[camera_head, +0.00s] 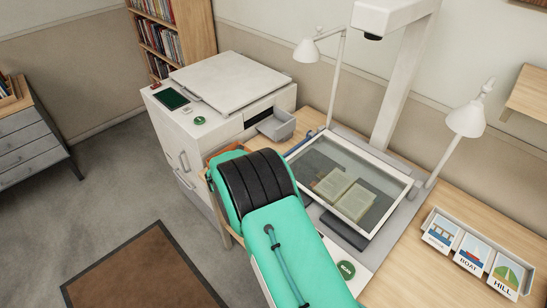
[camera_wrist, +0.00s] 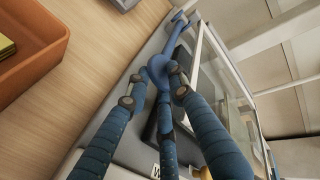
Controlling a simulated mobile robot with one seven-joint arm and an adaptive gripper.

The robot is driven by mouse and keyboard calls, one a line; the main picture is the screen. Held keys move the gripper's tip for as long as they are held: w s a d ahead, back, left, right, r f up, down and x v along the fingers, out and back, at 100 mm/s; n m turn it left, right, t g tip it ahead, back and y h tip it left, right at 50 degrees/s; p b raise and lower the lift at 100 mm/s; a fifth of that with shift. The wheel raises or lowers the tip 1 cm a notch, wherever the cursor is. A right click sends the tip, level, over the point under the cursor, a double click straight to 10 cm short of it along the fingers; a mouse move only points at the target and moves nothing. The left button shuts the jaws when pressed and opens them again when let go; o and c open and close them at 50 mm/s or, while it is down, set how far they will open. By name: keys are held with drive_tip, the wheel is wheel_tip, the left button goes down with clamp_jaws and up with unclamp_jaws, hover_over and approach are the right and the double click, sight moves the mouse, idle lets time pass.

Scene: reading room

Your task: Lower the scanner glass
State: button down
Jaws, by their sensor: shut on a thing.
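The scanner glass (camera_head: 382,190) is a clear pane in a white frame. It lies over an open book (camera_head: 345,193) on the scanner bed, and a gap shows between its front edge and the dark cradle (camera_head: 345,232). In the wrist view the glass (camera_wrist: 238,105) runs along the right side, with a blue handle (camera_wrist: 160,66) at its near left edge. My gripper (camera_wrist: 154,84) has its dark blue fingers shut on this handle, one on each side. In the head view my teal arm hides the gripper.
Two white lamps (camera_head: 306,50) (camera_head: 466,119) and the scanner column (camera_head: 402,85) stand around the bed. A white machine (camera_head: 215,120) is at the left. A card tray (camera_head: 480,233) is at the right. An orange box (camera_wrist: 38,65) sits close by on the desk.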

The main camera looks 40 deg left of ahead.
drive_tip(key=shift+w+d+f, duration=0.1)
drive_tip(key=shift+d+f, duration=0.1)
drive_tip(key=shift+f, duration=0.55)
drive_tip(key=c, duration=1.9)
unclamp_jaws()
drive_tip(key=shift+d, duration=0.1)
drive_tip(key=shift+c, duration=0.2)
drive_tip(key=o, duration=0.4)
drive_tip(key=shift+f, duration=0.3)
drive_tip(key=shift+c, duration=0.2)
drive_tip(key=shift+r, duration=0.1)
drive_tip(key=shift+a+r, duration=0.2)
drive_tip(key=shift+r, duration=0.05)
drive_tip(key=shift+v, duration=0.9)
drive_tip(key=v, duration=1)
drive_tip(key=shift+r, duration=0.15)
